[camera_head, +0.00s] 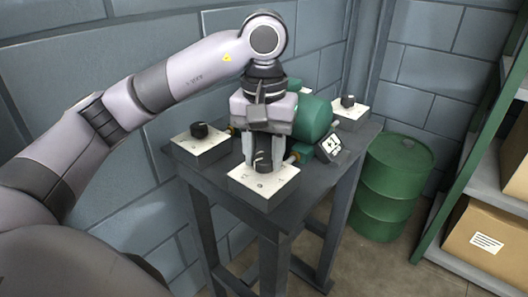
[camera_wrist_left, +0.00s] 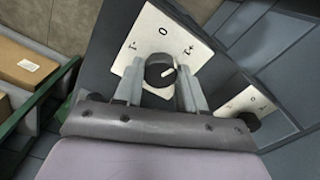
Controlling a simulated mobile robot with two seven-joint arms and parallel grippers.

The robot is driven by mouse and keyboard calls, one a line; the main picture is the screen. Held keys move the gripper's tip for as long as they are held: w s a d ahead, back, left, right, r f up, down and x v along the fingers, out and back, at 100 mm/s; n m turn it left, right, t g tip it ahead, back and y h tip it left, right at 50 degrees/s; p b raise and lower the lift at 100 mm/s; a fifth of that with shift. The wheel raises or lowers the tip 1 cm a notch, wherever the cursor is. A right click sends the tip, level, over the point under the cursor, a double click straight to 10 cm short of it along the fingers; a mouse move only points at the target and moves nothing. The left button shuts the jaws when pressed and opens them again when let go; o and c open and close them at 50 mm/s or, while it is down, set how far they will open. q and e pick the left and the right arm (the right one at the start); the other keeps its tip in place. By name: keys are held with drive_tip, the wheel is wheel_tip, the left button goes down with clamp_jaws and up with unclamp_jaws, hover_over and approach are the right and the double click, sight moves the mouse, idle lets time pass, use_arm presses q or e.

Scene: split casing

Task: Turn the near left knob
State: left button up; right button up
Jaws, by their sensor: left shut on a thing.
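A white box (camera_head: 264,190) with a black knob (camera_head: 263,157) on top stands at the table's nearest corner. My left gripper (camera_head: 263,164) points straight down over it, one finger on each side of the knob, shut on it. In the left wrist view the knob (camera_wrist_left: 159,70) sits between the two fingers, its white pointer line towards the upper right mark on the panel (camera_wrist_left: 150,40). A second white box (camera_head: 203,152) with a black knob (camera_head: 199,130) stands at the table's left corner. My right gripper is not in view.
The dark table (camera_head: 318,180) also bears a green rounded casing (camera_head: 313,118), a small tilted display (camera_head: 331,146) and another knob box (camera_head: 350,112) at the right. A green barrel (camera_head: 392,185) and a shelf with cardboard boxes (camera_head: 488,232) stand to the right.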

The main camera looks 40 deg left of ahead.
sight(264, 158)
use_arm(q)
drive_tip(key=shift+m, duration=0.8)
drive_tip(key=shift+r, duration=0.1)
drive_tip(key=o, duration=1.1)
drive_tip(key=shift+r+p, duration=1.25)
drive_tip(key=shift+r, duration=2.3)
